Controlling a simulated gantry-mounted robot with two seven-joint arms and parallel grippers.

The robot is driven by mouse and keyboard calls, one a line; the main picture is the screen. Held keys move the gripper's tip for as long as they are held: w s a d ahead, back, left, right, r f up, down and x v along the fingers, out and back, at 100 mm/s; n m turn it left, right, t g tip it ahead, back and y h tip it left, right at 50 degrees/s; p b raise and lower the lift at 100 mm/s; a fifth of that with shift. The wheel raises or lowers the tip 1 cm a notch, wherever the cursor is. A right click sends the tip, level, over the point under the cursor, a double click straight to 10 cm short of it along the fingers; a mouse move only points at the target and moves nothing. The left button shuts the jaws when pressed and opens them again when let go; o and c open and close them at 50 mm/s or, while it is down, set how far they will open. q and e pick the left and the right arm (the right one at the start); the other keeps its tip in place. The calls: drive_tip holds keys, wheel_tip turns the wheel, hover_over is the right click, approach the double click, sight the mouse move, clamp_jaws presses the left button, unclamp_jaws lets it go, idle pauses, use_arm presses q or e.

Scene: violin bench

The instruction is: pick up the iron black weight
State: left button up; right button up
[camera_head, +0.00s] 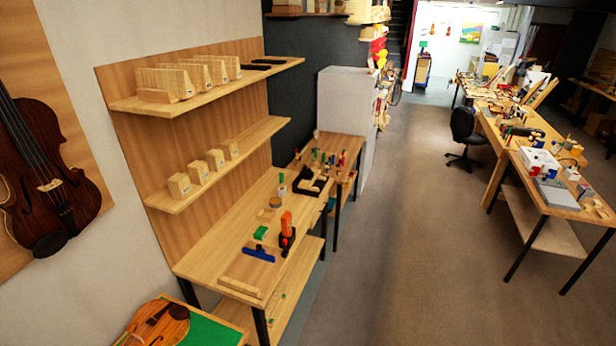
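I cannot single out an iron black weight for certain at this distance. On the wooden workbench (222,243) by the left wall, a small orange and black object (287,232) stands upright near the front edge. A dark blue block-like piece (258,254) and a small green block (260,232) lie to its left. A black holder or tray (312,184) sits farther back on the bench. Flat black items (263,63) lie on the upper shelf. Neither of my grippers is in view.
Two shelves (279,122) with wooden blocks hang above the bench. A violin (45,175) hangs at the left, and another (157,325) lies on a green surface below. A black chair (466,135) and cluttered tables (533,181) stand right. The middle floor (405,220) is clear.

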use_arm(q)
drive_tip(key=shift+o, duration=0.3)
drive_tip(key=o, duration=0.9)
